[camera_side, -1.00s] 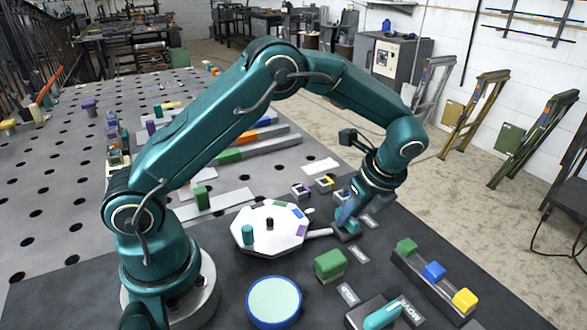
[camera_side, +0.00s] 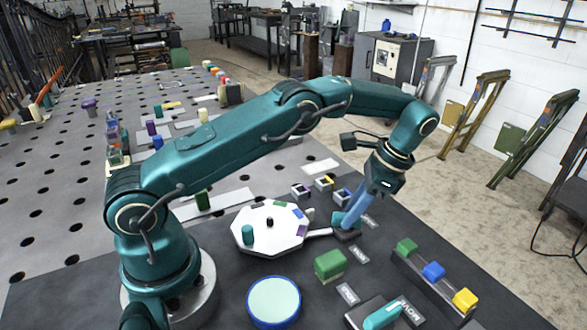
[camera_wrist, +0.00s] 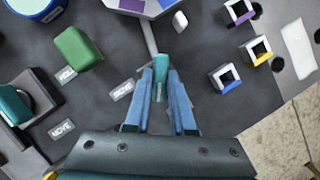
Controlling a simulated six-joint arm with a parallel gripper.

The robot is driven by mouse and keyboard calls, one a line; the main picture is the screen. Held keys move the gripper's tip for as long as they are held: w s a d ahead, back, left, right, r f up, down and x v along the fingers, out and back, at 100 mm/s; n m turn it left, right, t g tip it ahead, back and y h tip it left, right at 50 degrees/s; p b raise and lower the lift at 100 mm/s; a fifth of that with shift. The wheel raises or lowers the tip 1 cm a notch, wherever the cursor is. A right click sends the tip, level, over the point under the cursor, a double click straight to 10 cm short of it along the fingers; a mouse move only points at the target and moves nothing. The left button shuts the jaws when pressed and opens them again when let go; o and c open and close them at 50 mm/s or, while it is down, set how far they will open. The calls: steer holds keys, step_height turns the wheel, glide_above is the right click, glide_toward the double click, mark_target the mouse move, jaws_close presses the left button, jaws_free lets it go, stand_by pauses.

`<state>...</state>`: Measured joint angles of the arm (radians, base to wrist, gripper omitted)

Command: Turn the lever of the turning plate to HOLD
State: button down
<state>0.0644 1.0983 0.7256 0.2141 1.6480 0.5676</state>
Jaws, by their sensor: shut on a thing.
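The turning plate (camera_side: 262,240) is a white octagonal disc with coloured patches and a teal peg, left of my gripper. Its pale lever (camera_side: 319,233) points right from the rim. In the wrist view the lever (camera_wrist: 150,38) runs down to a teal handle (camera_wrist: 160,88). My gripper (camera_wrist: 160,98) is shut on this handle, one blue finger on each side. In the side view my gripper (camera_side: 345,229) is low at the lever's outer end. A label that seems to read HOLD (camera_wrist: 67,75) lies beside the green block; another label (camera_wrist: 122,90), hard to read, lies nearer the handle.
A green block (camera_side: 330,264) stands in front of the lever. A blue-rimmed round container (camera_side: 274,302) is at the front. A tray with green, blue and yellow blocks (camera_side: 434,275) is at right. Several small open boxes (camera_side: 324,183) stand behind the lever.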

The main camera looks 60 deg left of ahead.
steer(key=n+h, duration=0.1)
steer(key=n, duration=0.2)
steer(key=shift+a+n+g, duration=0.1)
steer(key=shift+n+g, duration=0.2)
steer(key=shift+g, duration=0.1)
steer(key=shift+a+n+h, duration=0.1)
steer(key=shift+n+h, duration=0.8)
steer(key=shift+n, duration=0.9)
steer(key=c, duration=0.8)
jaws_free()
steer(key=shift+o, duration=0.2)
